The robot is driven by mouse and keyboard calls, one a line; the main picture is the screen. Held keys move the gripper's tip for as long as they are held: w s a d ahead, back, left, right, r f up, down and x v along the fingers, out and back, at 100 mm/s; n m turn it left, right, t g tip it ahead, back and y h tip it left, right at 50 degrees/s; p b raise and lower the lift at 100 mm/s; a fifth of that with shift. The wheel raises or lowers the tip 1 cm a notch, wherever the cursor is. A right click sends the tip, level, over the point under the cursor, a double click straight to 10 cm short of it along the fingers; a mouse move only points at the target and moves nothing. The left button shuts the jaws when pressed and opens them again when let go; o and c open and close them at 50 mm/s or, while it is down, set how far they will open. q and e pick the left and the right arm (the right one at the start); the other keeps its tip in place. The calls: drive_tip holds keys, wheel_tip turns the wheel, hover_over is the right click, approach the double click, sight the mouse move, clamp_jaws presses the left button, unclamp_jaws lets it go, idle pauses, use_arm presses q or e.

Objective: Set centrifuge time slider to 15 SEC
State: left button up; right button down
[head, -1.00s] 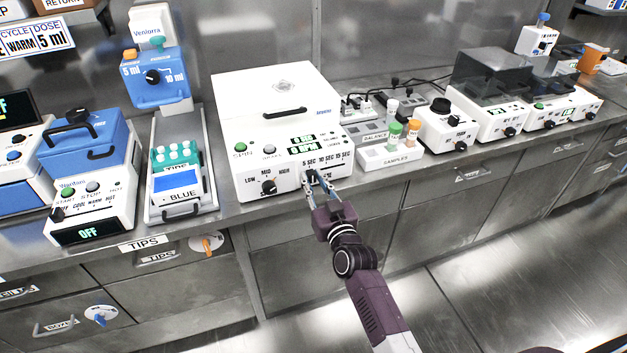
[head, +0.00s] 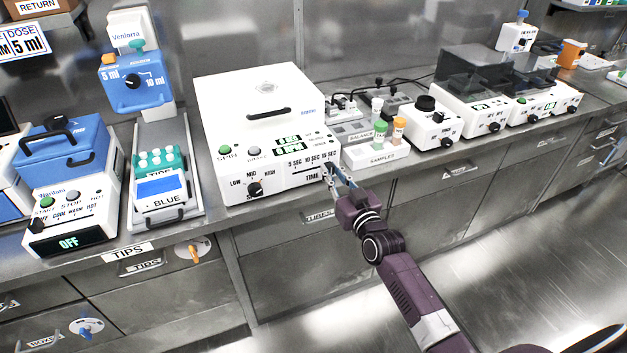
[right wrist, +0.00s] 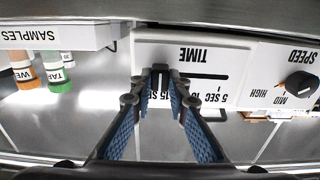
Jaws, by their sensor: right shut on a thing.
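The white centrifuge (head: 262,110) stands on the counter, with its TIME slider on the right of its front panel. My right gripper (head: 331,172) is at the 15 SEC end of the slot. In the right wrist view its fingertips (right wrist: 160,76) are closed on the slider knob, which they mostly hide, and they partly cover the 15 SEC label. My left gripper is not in view.
The speed knob (head: 254,189) is left of the slider on the same panel. The SAMPLES rack (head: 376,158) with capped tubes stands close to the right of the centrifuge. Drawers lie below the counter edge.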

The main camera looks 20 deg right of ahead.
drive_tip(key=shift+d, duration=0.4)
drive_tip(key=c, duration=1.8)
unclamp_jaws()
drive_tip(key=shift+d, duration=0.2)
drive_tip(key=shift+c, duration=0.2)
drive_tip(key=shift+s+a, duration=0.1)
drive_tip(key=s, duration=1.2)
drive_tip(key=shift+d, duration=0.25)
drive_tip(key=shift+w, duration=0.1)
